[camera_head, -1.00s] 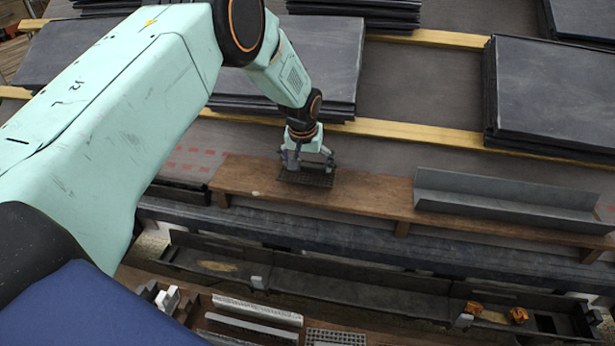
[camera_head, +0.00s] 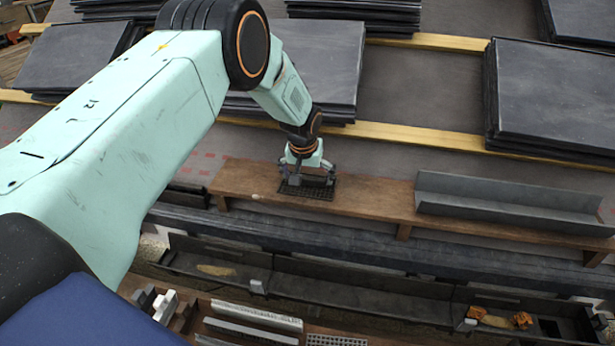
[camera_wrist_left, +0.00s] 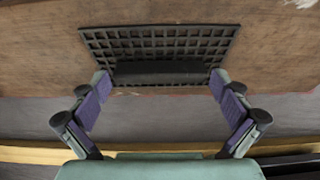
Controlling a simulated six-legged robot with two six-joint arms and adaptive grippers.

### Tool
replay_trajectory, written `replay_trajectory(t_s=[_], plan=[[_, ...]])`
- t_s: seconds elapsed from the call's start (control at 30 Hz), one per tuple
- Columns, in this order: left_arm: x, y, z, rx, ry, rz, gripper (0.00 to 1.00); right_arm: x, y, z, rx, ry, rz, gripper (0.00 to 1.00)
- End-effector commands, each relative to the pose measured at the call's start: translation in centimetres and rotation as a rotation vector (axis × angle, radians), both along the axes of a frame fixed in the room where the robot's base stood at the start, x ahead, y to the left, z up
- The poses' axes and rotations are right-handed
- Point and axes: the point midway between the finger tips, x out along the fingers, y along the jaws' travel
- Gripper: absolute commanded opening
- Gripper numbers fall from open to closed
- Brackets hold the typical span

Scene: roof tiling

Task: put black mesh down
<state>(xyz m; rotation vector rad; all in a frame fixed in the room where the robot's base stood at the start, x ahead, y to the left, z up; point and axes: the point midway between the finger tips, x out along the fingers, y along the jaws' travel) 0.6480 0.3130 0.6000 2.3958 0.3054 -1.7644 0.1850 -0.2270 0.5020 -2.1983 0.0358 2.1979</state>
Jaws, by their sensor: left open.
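The black mesh (camera_head: 308,190) lies flat on the brown wooden plank (camera_head: 360,196), towards its left end. In the left wrist view the mesh (camera_wrist_left: 160,42) is a dark grid with a solid raised bar (camera_wrist_left: 160,72) along its near side. My left gripper (camera_head: 306,180) is just above the mesh. In the left wrist view its two purple-padded fingers (camera_wrist_left: 160,100) are spread wide, one to each side of the bar, with nothing between them. My right gripper is in neither view.
A grey metal channel (camera_head: 505,200) lies on the plank's right part. Stacks of dark slates (camera_head: 555,90) stand behind on yellow battens (camera_head: 420,135). A dark gutter (camera_head: 350,290) runs in front, with a tray of strips (camera_head: 255,315) below it.

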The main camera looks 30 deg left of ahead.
Motion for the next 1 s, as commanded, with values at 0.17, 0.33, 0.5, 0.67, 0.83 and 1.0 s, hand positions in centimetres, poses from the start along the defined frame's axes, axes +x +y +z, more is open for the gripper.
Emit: replay_trajectory(t_s=[0.17, 0.33, 0.5, 0.67, 0.83, 1.0], plan=[[0.0, 0.0, 0.5, 0.0, -0.001, 0.0, 1.0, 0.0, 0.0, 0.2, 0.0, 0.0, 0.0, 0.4], [-0.6, -0.2, 3.1, 0.0, -0.002, 0.0, 1.0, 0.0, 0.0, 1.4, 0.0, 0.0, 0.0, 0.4], [-1.6, -0.4, 6.6, 0.0, -0.002, 0.0, 1.0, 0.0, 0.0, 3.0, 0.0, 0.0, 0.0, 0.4], [-2.6, -0.7, 9.5, -0.001, -0.001, 0.0, 1.0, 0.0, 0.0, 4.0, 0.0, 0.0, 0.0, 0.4], [-3.2, -0.8, 11.3, 0.0, 0.0, 0.001, 1.0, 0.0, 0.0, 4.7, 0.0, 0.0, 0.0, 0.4], [-3.5, -0.9, 12.0, 0.0, 0.0, 0.001, 1.0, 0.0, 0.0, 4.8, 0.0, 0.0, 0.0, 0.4]])
